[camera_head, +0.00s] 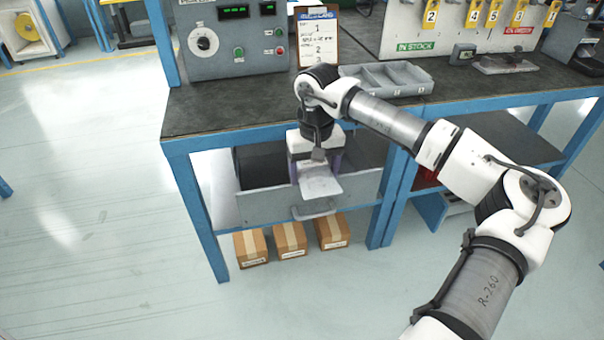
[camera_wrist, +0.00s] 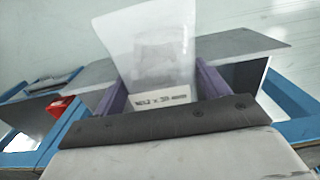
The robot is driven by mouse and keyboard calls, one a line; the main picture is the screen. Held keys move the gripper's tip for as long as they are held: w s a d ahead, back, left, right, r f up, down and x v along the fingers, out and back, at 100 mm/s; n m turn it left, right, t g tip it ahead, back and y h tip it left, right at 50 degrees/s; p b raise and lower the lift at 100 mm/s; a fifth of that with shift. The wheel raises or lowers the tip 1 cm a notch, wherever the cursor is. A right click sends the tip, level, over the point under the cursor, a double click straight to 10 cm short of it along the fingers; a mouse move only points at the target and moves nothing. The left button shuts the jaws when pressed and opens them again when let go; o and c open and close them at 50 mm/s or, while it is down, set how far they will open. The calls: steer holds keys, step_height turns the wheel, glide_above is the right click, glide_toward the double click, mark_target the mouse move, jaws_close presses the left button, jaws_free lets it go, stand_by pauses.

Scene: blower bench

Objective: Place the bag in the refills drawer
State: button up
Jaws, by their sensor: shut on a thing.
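The bag (camera_head: 322,182) is a translucent whitish pouch with a printed label, which shows in the wrist view (camera_wrist: 150,45). My gripper (camera_head: 316,168) is shut on it; its purple fingers (camera_wrist: 160,85) stand on either side of the bag. The drawer under the bench is pulled open, with a grey front panel (camera_head: 262,207) and a handle (camera_head: 313,210). My gripper points down over the drawer, and the bag overlaps its front panel in the head view. I cannot tell how high the bag is above the rim. My wrist hides part of the drawer's inside.
The bench top (camera_head: 225,108) overhangs the drawer close behind my wrist. A grey divided tray (camera_head: 385,78), a clipboard (camera_head: 317,40) and a control box (camera_head: 235,40) stand on it. Cardboard boxes (camera_head: 290,240) sit on the floor below. A red bin (camera_wrist: 60,105) shows beside the drawer.

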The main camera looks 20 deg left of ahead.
steer(key=w+a, duration=0.6)
steer(key=w, duration=0.3)
steer(key=shift+p, duration=0.4)
step_height(320, 180, down, 7)
steer(key=shift+f, duration=0.1)
steer(key=shift+c, duration=0.6)
steer(key=shift+f, duration=1.95)
steer(key=shift+w+a+f, duration=0.2)
steer(key=shift+w+f, duration=0.05)
steer(key=shift+w, duration=0.05)
steer(key=o, duration=1.4)
